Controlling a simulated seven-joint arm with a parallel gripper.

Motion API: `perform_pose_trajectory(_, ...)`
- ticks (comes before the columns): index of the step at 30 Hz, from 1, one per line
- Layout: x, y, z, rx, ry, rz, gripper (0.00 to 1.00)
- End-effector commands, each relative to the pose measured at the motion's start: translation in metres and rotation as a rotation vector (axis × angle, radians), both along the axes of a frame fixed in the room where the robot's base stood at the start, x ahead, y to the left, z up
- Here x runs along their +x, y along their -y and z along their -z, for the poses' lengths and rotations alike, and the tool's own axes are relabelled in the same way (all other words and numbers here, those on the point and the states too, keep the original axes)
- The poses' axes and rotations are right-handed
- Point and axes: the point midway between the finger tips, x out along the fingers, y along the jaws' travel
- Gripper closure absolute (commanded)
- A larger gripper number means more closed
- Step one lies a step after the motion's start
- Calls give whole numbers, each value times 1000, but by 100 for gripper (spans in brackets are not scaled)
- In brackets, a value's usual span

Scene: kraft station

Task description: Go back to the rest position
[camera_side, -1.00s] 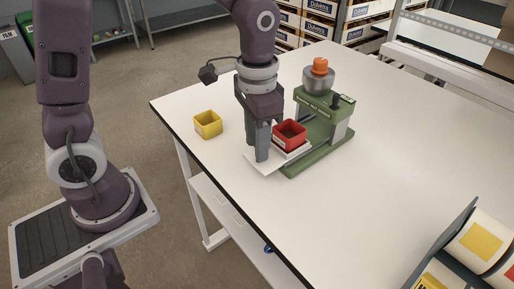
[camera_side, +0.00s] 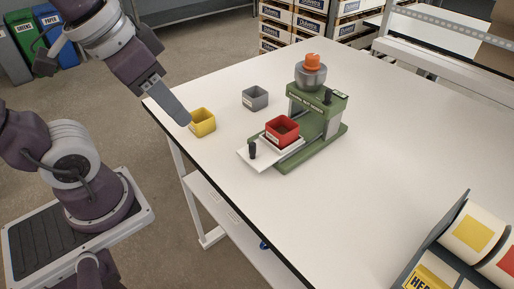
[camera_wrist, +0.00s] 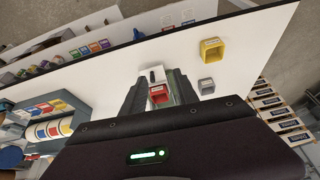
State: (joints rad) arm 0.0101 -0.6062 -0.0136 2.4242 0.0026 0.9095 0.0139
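My gripper (camera_side: 176,108) is raised at the table's left edge in the side view, near the yellow bin and apart from the red bin. In the wrist view (camera_wrist: 158,88) its two fingers stand apart with nothing held between them. The red bin (camera_side: 283,133) sits upright on the white sliding plate (camera_side: 252,158) of the green machine (camera_side: 327,117). The red bin also shows in the wrist view (camera_wrist: 159,95), seen through the finger gap. The machine has a grey hopper with an orange top.
A yellow bin (camera_side: 203,123) stands near the table's left edge, close to my fingertips in the picture. A grey bin (camera_side: 255,98) stands behind the red one. A rack with label rolls (camera_side: 472,232) is at the front right. The middle of the white table (camera_side: 400,150) is clear.

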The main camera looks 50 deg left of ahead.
Motion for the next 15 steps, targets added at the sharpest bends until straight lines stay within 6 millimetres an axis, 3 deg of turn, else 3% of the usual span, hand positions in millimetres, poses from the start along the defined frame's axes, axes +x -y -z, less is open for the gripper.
perform_pose_trajectory(4, -20, -3, 2, -16, 73, -32, 64)
perform_pose_trajectory(15, -21, -3, 2, -17, 77, -35, 64)
